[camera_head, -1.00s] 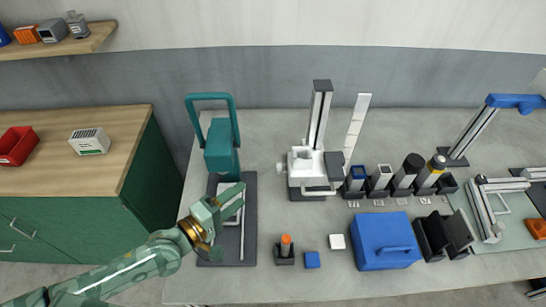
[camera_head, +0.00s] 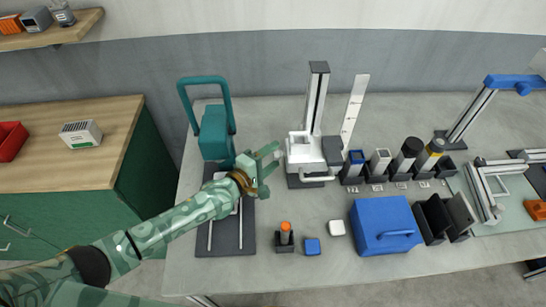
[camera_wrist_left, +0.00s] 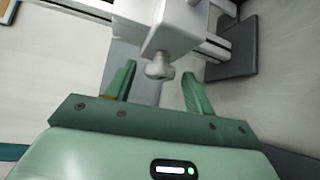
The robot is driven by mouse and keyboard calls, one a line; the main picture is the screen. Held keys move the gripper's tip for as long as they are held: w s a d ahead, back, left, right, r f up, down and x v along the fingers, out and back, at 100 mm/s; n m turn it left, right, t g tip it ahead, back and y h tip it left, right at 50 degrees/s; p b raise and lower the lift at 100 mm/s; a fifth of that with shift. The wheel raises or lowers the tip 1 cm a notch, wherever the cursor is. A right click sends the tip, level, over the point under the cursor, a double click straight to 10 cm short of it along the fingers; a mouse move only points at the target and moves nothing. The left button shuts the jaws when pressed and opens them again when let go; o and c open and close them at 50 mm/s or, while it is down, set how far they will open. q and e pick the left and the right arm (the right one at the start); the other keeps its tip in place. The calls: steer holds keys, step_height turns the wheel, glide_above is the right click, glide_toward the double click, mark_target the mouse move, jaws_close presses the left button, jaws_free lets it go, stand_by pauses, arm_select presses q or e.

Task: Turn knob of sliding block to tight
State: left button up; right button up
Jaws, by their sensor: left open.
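The white sliding block (camera_head: 302,152) sits on an upright rail (camera_head: 316,98) on the bench. In the left wrist view the block (camera_wrist_left: 176,28) is close ahead, with a pale knob (camera_wrist_left: 160,68) on its near side. My left gripper (camera_head: 271,165) is open, just left of the block in the head view. In the left wrist view the open fingers (camera_wrist_left: 158,82) stand on either side of the knob, with visible gaps to both. I cannot see which way the knob is set. My right gripper is not in view.
A teal device (camera_head: 214,133) with a tall handle stands behind my left arm, on a dark mat (camera_head: 232,243). A blue box (camera_head: 384,226), an orange-topped piece (camera_head: 285,232) and small blocks are in front. Several holders stand right of the rail.

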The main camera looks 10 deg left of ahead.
arm_select(q)
steer(key=shift+w+d, duration=0.25)
steer(key=shift+w, duration=0.1)
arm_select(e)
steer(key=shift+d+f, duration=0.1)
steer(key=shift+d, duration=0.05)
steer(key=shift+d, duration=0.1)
arm_select(q)
steer(key=c, duration=1)
steer(key=shift+o, duration=0.2)
steer(key=shift+f+b, duration=0.25)
steer(key=shift+b, duration=0.45)
steer(key=shift+f+m+t+h+b, duration=0.1)
steer(key=shift+m+t+h+b, duration=1.05)
steer(key=shift+b, duration=1.75)
steer(key=shift+f+m+t+h+b, duration=0.1)
steer(key=shift+m+t+h+b, duration=0.55)
steer(key=shift+m+b, duration=1.6)
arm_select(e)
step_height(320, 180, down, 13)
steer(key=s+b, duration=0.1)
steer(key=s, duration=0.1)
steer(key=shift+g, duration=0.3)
arm_select(q)
steer(key=shift+n, duration=0.6)
steer(key=shift+r, duration=0.1)
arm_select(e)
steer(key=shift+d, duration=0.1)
